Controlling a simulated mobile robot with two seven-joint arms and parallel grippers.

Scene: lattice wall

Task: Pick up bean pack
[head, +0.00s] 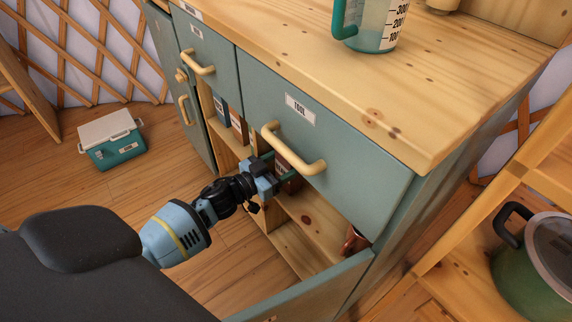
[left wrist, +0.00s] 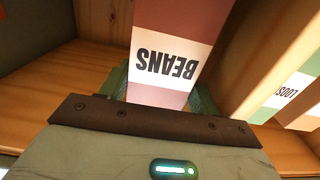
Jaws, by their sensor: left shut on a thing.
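The bean pack (left wrist: 172,62) fills the middle of the left wrist view, a pale pack with dark red bands and the word BEANS upside down. My left gripper (left wrist: 165,98) is shut on it, with a green finger at each side. In the head view, my left gripper (head: 275,170) reaches into the open lower cupboard, under the drawer handle. There the pack is mostly hidden by the gripper and the drawer front; a dark red part (head: 291,181) shows beside the fingers. I cannot tell if the pack touches the shelf. My right gripper is not in view.
An open cupboard door (head: 312,292) stands at the front right of the shelf (head: 305,222). A drawer handle (head: 292,150) juts out just above my gripper. Another pack (left wrist: 297,92) stands to the right in the left wrist view. A teal cooler (head: 112,145) sits on the floor.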

